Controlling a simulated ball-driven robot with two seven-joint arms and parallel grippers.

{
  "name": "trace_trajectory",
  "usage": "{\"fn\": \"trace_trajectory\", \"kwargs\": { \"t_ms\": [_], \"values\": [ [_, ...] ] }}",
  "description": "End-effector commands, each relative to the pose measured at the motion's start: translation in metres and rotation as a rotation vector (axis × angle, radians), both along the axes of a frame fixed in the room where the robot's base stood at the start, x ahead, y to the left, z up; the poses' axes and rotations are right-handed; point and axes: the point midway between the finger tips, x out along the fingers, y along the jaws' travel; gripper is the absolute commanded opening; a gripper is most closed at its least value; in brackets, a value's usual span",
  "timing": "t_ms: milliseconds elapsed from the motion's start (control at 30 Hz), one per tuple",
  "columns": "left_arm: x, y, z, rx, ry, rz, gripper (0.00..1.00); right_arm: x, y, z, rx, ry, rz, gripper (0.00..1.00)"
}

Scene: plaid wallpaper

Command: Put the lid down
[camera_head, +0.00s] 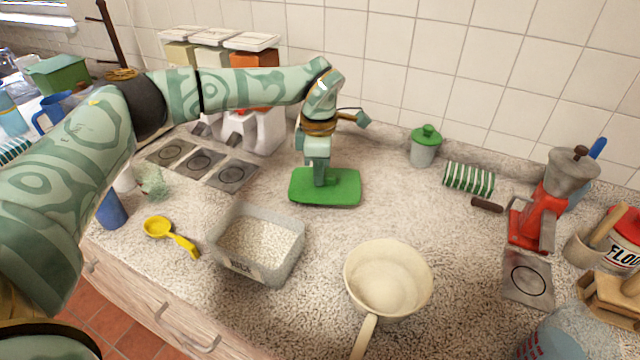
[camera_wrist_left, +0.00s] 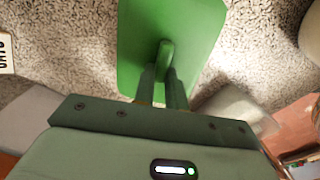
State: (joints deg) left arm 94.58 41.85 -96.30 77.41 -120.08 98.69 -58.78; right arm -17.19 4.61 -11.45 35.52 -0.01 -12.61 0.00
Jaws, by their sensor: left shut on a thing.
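The green lid (camera_head: 340,190) is a flat rounded rectangle with a small handle on top. My left gripper (camera_head: 319,181) reaches down from above and is shut on that handle. The left wrist view shows the lid (camera_wrist_left: 195,45) and the gripper's fingers (camera_wrist_left: 164,75) on either side of the handle. The lid looks level, at or just above the speckled counter; I cannot tell if it touches. The open, clear rice box (camera_head: 270,275), with pale grains inside, stands in front and to the left of the lid. My right gripper is not in view.
A cream pan (camera_head: 402,286) stands front right, and a yellow scoop (camera_head: 170,235) lies left of the box. White-lidded dispensers (camera_head: 250,40) stand behind left. A green-lidded jar (camera_head: 424,150) and a red grinder (camera_head: 534,222) are to the right. Bare counter (camera_head: 405,205) lies right of the lid.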

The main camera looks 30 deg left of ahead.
Motion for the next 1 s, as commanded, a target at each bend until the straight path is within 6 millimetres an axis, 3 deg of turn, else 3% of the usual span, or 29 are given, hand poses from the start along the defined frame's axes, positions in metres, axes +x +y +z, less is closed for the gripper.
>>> {"fn": "trace_trajectory", "kwargs": {
  "t_ms": [167, 533, 567, 633, 1000],
  "values": [
    [0.0, 0.0, -0.032, 0.0, 0.004, -0.001, 0.0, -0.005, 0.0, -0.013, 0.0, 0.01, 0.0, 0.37],
    [-0.001, 0.0, -0.034, 0.0, 0.001, 0.0, 0.0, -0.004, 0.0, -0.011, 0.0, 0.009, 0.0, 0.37],
    [-0.001, 0.0, -0.034, 0.0, 0.001, 0.0, 0.18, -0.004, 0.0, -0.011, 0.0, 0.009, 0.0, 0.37],
    [-0.001, 0.0, -0.034, 0.0, 0.001, 0.0, 0.35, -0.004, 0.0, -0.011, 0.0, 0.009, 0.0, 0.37],
    [0.0, 0.0, -0.025, 0.0, -0.001, -0.001, 0.35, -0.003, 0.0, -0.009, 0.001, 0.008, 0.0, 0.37]
  ]
}}
